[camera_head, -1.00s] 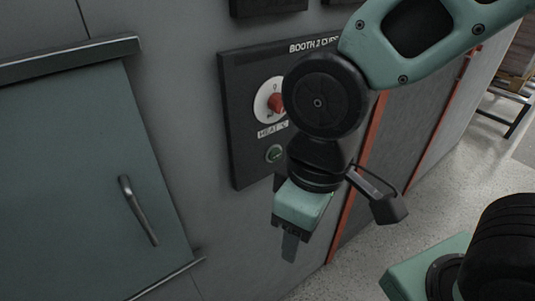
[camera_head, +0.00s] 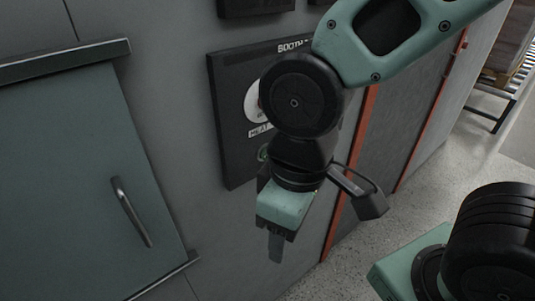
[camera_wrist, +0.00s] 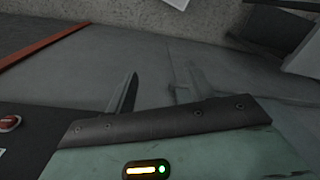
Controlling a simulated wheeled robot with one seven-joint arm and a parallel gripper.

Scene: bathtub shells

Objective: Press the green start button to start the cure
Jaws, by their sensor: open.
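The green start button (camera_head: 263,153) sits low on a dark control panel (camera_head: 226,125) on the grey wall. In the head view my wrist covers most of it, leaving only its left edge showing. My gripper (camera_head: 275,248) points down in front of the wall, below and slightly right of the button. In the wrist view its two fingers (camera_wrist: 160,88) stand apart with nothing between them. I cannot tell how far the fingers are from the wall. The button cannot be made out in the wrist view.
A white dial (camera_head: 251,100) above the button is mostly hidden by my arm. A red knob (camera_wrist: 9,123) shows at the wrist view's left edge. A grey-green door (camera_head: 85,170) with a metal handle (camera_head: 131,212) is at left. Orange-red trim (camera_head: 345,185) and open floor lie right.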

